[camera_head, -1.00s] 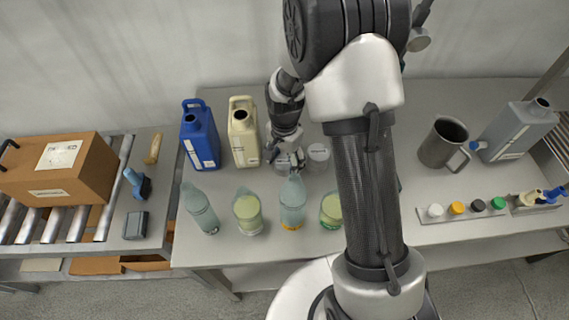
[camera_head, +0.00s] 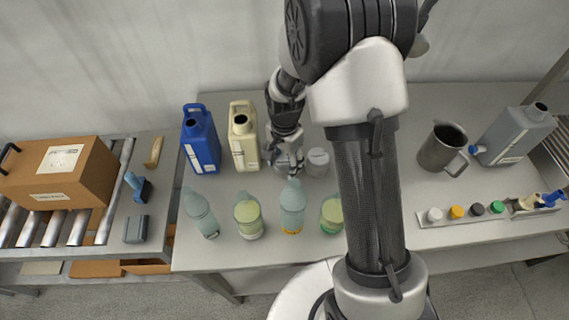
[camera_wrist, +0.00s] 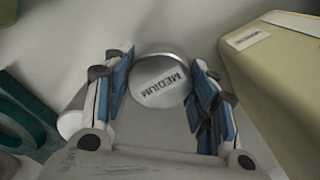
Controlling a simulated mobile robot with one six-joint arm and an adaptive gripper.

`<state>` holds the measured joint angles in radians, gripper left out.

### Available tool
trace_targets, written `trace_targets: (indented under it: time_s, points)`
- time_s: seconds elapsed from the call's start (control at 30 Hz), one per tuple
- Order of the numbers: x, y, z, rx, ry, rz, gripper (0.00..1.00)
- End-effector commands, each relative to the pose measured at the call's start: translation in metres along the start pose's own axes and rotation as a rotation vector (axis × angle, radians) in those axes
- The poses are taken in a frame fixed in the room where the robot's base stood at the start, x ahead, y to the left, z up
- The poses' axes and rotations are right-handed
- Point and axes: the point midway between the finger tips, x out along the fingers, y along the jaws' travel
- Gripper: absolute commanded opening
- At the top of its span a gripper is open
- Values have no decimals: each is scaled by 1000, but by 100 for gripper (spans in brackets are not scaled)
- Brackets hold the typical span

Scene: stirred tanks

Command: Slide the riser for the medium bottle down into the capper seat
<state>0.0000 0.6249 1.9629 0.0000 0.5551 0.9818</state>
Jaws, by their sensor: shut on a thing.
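The riser for the medium bottle (camera_wrist: 160,80) is a round metal piece with a white MEDIUM label on its top. It sits between the blue-padded fingers of my gripper (camera_wrist: 163,92), which is shut on it. In the head view my gripper (camera_head: 287,163) is low at the table, right of the cream canister, and mostly hides the riser. I cannot tell whether the riser touches the table. The capper seat cannot be made out in either view.
A similar grey cylinder (camera_head: 317,162) stands close right of my gripper. A cream canister (camera_head: 243,137) and blue canister (camera_head: 200,140) stand left. Several bottles, including a teal one (camera_head: 292,208), stand in front. A steel jug (camera_head: 441,148) is right. A teal object (camera_wrist: 22,115) shows in the wrist view.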

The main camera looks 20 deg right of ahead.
Motion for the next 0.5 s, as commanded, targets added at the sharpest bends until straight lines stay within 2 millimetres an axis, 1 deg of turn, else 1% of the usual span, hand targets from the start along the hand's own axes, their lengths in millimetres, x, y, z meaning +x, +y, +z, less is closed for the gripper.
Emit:
trace_targets:
  time_s: [0.03,0.17,0.4,0.5]
  points:
    - [-12,-1,-1,0,3,-4,25]
    - [-40,-2,-1,0,4,-6,25]
    - [-103,-1,-1,0,4,-6,25]
    - [-127,-1,-1,0,4,-6,25]
